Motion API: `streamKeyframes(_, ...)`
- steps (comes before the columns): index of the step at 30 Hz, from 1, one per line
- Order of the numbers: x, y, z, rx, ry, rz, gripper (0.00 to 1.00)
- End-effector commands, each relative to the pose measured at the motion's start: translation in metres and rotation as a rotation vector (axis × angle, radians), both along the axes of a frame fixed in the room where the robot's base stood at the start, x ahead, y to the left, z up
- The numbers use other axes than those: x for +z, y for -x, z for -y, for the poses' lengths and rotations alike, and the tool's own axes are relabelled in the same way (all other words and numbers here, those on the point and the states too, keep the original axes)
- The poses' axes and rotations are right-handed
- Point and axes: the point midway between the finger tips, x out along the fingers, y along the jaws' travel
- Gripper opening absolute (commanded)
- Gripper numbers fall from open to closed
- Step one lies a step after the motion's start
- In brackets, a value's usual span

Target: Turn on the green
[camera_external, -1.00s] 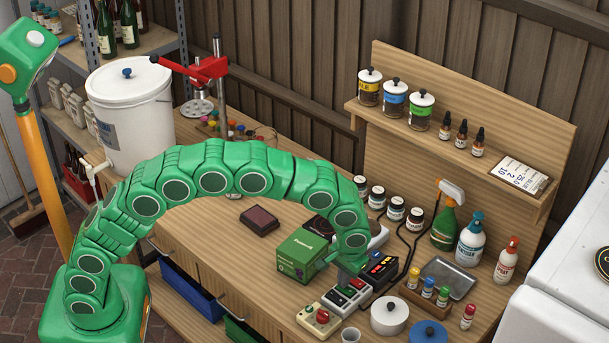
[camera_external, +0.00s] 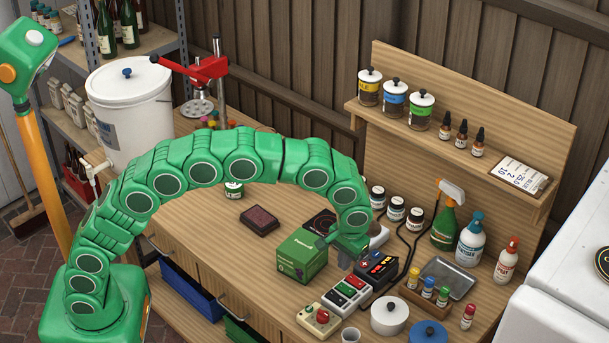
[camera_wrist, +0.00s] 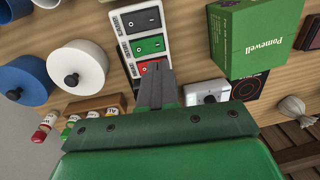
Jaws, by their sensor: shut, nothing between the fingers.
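A white switch strip (camera_external: 334,303) lies on the bench with a black, a green and a red rocker. The green rocker (camera_external: 348,290) is in the middle; it also shows in the wrist view (camera_wrist: 149,45). The red rocker (camera_wrist: 152,67) is at the end nearer my gripper, partly behind the fingers; the black rocker (camera_wrist: 141,19) is at the other end. I cannot tell which way the green rocker is tipped. My gripper (camera_external: 364,262) is shut and empty, above the bench just behind the strip. Its fingers (camera_wrist: 156,68) point toward the strip in the wrist view.
A green box (camera_external: 302,256) stands left of my gripper. A beige control box (camera_external: 319,320) is in front of the strip. A white lidded pot (camera_external: 389,316) and small bottles crowd the right.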

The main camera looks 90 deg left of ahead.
Motion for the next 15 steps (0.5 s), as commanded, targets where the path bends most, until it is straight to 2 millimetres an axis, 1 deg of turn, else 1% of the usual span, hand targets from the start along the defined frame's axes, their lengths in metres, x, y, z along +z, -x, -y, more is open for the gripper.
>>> streamKeyframes(1,0.012,0.0,-0.001,0.001,0.0,0.004,0.0)
streamKeyframes(6,0.042,0.002,-0.004,0.002,0.0,0.006,0.0)
streamKeyframes(12,0.065,0.005,-0.006,0.001,0.0,0.001,0.0)
streamKeyframes(15,0.071,0.005,-0.006,0.001,0.0,0.003,0.0)
